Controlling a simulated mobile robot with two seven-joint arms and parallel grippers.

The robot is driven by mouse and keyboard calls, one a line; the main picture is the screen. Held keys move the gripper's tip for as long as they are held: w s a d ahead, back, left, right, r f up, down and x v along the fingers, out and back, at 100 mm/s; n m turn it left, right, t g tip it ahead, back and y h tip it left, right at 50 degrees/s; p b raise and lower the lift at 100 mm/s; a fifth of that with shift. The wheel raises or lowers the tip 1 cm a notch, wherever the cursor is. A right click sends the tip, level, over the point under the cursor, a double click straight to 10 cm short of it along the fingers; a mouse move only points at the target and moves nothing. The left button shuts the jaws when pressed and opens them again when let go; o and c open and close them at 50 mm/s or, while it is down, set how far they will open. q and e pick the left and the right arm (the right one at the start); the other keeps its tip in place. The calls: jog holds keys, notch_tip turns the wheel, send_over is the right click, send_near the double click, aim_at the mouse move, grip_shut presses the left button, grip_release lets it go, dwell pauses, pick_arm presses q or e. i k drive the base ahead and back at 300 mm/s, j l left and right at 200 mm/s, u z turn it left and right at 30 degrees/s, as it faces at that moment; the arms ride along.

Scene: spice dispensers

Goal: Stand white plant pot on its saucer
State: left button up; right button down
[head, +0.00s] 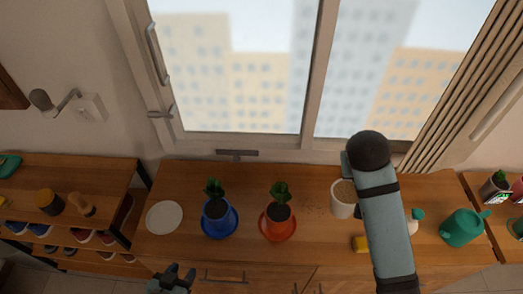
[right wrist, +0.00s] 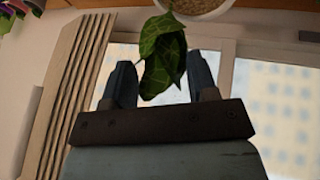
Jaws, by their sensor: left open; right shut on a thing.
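The white plant pot (head: 342,211), filled with pale brown soil, stands upright on the wooden cabinet top, just left of my right arm. In the right wrist view a light pot with soil (right wrist: 198,6) shows at the top edge. The white saucer (head: 164,217) lies empty at the left end of the cabinet. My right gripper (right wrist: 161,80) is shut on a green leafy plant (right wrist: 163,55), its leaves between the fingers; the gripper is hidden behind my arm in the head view. My left gripper (head: 172,279) is open and empty at the cabinet's front edge, below the saucer.
A blue pot (head: 215,222) and a red-orange pot (head: 278,222), both with plants and saucers, stand between the white saucer and the white pot. A yellow block (head: 359,243) and a green watering can (head: 462,227) are near my right arm. The window is behind.

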aim_at(162, 218)
jog(key=j+u, duration=0.7)
jog(key=j, duration=0.25)
jog(key=i+j+u, duration=0.1)
jog(key=i+u, duration=0.3)
